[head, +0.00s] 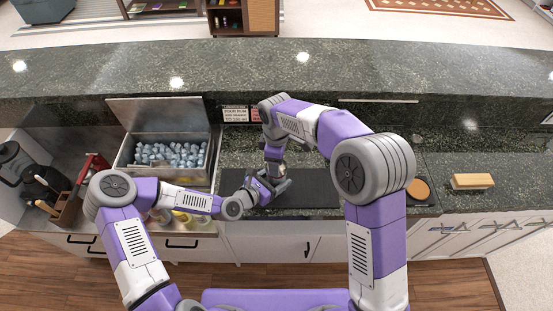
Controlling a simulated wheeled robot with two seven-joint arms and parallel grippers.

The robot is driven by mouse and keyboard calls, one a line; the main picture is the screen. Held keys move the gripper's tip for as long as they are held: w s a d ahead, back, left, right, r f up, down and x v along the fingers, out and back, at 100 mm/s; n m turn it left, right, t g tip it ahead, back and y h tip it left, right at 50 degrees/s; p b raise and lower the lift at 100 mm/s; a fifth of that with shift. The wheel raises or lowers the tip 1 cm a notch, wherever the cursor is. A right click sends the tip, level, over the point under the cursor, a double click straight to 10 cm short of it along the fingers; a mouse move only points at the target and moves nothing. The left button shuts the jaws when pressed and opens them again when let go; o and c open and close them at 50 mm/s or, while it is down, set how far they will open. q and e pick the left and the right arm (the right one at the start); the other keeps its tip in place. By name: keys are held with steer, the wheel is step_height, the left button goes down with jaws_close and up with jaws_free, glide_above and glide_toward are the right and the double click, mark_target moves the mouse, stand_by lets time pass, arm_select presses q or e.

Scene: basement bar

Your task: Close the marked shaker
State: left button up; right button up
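My two grippers meet above the black bar mat (315,185) at the middle of the counter. My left gripper (273,186) comes in low from the left, and my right gripper (274,160) points down from just above it. A small metallic piece between them (275,170) may be part of the shaker. Most of it is hidden by the grippers, so its mark, lid and tilt cannot be made out. The finger gaps are too small and covered to tell whether either gripper is open or shut.
An ice bin (127,152) with a raised lid stands left of the grippers. Bottles and a wooden caddy (70,208) are at far left. A round brown-topped item (418,189) and a wooden-topped block (472,181) lie at right. The raised granite ledge (400,75) runs behind.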

steer(key=shift+f, duration=0.45)
steer(key=o, duration=1.1)
steer(key=shift+o, duration=0.2)
step_height(320, 180, up, 12)
arm_select(q)
steer(key=o, duration=1.6)
